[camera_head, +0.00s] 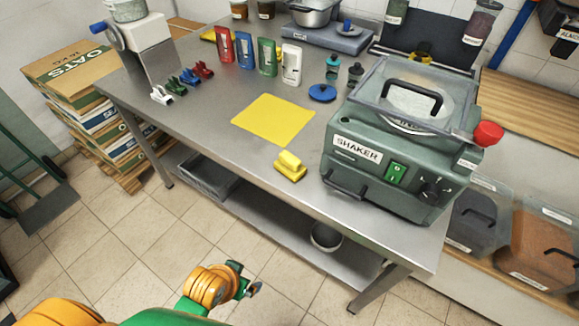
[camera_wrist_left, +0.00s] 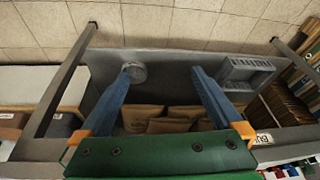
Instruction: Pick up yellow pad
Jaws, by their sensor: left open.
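A small yellow pad with a raised grip (camera_head: 290,166) lies on the steel table near its front edge, left of the shaker. A flat yellow sheet (camera_head: 273,118) lies just behind it. My left gripper (camera_head: 246,283) is low in front of the table, above the floor and well apart from the pad. In the left wrist view its two blue fingers (camera_wrist_left: 162,75) are spread with nothing between them. The pad does not show in the left wrist view. My right gripper is in neither view.
The green shaker (camera_head: 385,160) stands close right of the pad. Coloured clips (camera_head: 182,82), packets (camera_head: 245,50) and a blue disc (camera_head: 322,92) stand or lie farther back. The table's front edge and lower shelf (camera_head: 290,228) lie between gripper and tabletop. Brown sacks (camera_wrist_left: 168,120) show in the wrist view.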

